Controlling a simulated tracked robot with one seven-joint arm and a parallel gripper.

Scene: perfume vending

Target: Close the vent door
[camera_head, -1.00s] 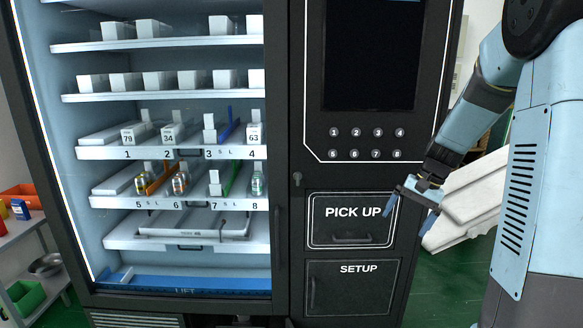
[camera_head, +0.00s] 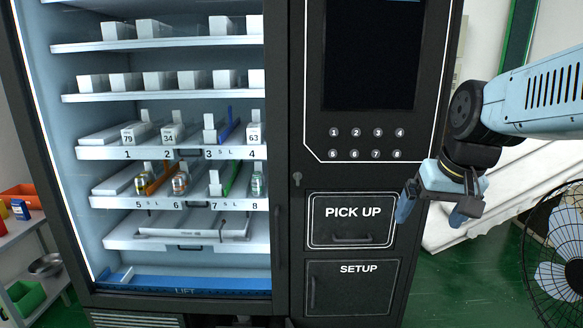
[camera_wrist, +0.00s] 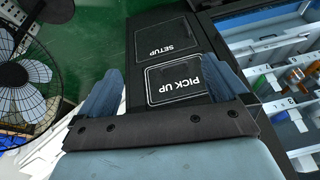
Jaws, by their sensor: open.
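The vending machine's front has a PICK UP door (camera_head: 350,221) with a dark handle, and a SETUP panel (camera_head: 350,286) below it. Both look flush with the black front, and no panel labelled vent shows. My gripper (camera_head: 433,212) is open and empty, to the right of the PICK UP door and apart from it. In the wrist view, the PICK UP door (camera_wrist: 176,84) and SETUP panel (camera_wrist: 165,40) lie ahead between the two blue fingers of my gripper (camera_wrist: 163,75), turned almost upside down.
Behind its glass, the machine holds shelves (camera_head: 165,205) with bottles and boxes. A number keypad (camera_head: 366,143) is above the PICK UP door. A black fan (camera_head: 558,255) stands at the right, also seen in the wrist view (camera_wrist: 25,85). Green floor (camera_head: 470,285) shows clear between machine and fan.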

